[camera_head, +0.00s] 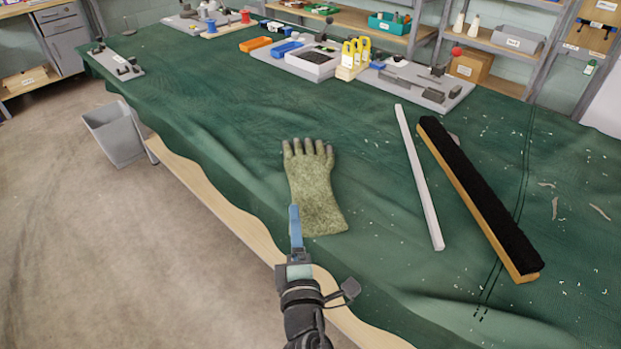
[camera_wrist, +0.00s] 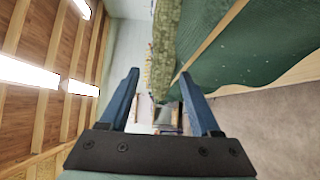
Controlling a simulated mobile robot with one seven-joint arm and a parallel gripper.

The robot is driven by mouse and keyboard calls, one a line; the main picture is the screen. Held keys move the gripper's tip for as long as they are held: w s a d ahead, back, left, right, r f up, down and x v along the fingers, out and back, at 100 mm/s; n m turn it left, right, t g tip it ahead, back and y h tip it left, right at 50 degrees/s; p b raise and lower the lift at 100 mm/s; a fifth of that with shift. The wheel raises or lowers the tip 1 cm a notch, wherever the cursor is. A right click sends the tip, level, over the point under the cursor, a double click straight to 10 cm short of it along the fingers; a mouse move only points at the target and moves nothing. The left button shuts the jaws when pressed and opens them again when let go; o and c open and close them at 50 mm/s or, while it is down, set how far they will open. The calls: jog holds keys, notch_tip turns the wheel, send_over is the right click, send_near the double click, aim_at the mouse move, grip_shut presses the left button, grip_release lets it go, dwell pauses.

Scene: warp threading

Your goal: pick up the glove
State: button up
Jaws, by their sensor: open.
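An olive-green fuzzy glove (camera_head: 314,185) with grey fingertips lies flat on the green cloth, its fingers pointing away and its cuff towards me. My gripper (camera_head: 294,212) has blue fingers and is at the glove's lower left edge by the cuff, overlapping it slightly in the head view. In the wrist view my gripper (camera_wrist: 159,74) is open, with a clear gap between its fingers. The glove (camera_wrist: 164,40) shows edge-on there, seen through the gap and beyond the fingertips. I cannot tell whether a finger touches it.
The green cloth (camera_head: 230,120) covers a long table with a wooden front edge. A white bar (camera_head: 418,180) and a wooden brush with black bristles (camera_head: 475,190) lie to the right. Trays and tools stand at the back. A grey bin (camera_head: 115,137) stands on the floor at left.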

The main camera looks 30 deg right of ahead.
jog(key=shift+w, duration=0.1)
jog(key=shift+c, duration=0.3)
grip_shut()
jog(key=shift+r, duration=0.1)
